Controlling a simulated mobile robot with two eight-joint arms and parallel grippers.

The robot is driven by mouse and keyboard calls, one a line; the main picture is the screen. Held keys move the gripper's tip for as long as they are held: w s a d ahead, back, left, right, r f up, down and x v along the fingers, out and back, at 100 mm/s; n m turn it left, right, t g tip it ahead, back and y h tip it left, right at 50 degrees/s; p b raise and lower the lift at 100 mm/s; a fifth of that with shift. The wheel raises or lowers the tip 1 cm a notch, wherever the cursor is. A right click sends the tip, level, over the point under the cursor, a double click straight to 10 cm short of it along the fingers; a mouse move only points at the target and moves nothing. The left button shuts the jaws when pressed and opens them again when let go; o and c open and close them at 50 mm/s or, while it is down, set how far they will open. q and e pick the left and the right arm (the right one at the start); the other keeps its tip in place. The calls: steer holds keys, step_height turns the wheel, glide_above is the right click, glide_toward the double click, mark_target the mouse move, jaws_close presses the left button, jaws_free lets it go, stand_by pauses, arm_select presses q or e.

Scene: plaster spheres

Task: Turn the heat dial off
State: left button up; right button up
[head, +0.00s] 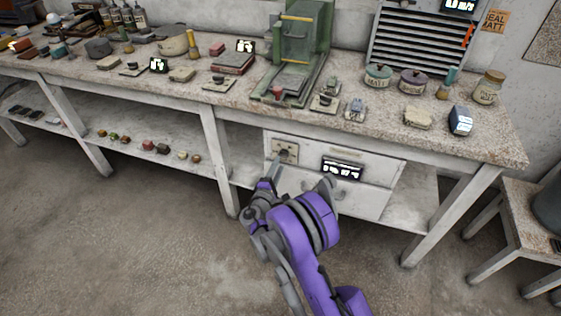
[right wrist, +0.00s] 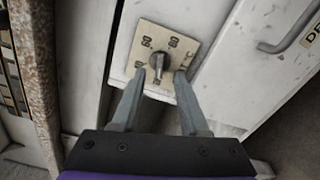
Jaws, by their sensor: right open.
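The heat dial is a dark knob (right wrist: 157,62) on a beige square plate (right wrist: 180,38) with printed marks, fixed to a white cabinet front. In the head view the dial plate (head: 285,151) sits at the upper left of the white cabinet under the bench. My right gripper (right wrist: 167,84) is open, with one finger on each side of the knob's lower part; I cannot tell whether they touch it. In the head view my right gripper (head: 277,172) is just below the plate, and the arm hides part of the cabinet. My left gripper is not in view.
The white cabinet (head: 375,170) has a lit display (head: 342,168) right of the dial and a drawer handle (right wrist: 285,42). The speckled bench top (head: 385,127) overhangs it, holding jars and tools. A bench leg (head: 219,165) stands left of my gripper. The floor in front is clear.

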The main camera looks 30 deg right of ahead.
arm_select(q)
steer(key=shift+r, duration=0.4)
arm_select(e)
steer(key=v, duration=0.7)
steer(key=s+r+m+g+y, duration=0.3)
steer(key=s, duration=0.4)
steer(key=s+r+m+g+y, duration=0.2)
steer(key=s+r+m+g, duration=0.1)
steer(key=s, duration=0.3)
steer(key=s+a+m+g+y, duration=0.1)
steer(key=s+a+m+y, duration=0.25)
steer(key=s+a, duration=0.4)
steer(key=s+a+m+y, duration=0.2)
steer(key=s+a+y, duration=0.25)
steer(key=s, duration=0.65)
arm_select(q)
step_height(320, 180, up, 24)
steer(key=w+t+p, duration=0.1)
steer(key=p, duration=2)
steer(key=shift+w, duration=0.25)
arm_select(e)
step_height(320, 180, up, 24)
steer(key=shift+w+a+r+t+y, duration=0.15)
steer(key=shift+w+t+y, duration=0.15)
steer(key=shift+w, duration=0.05)
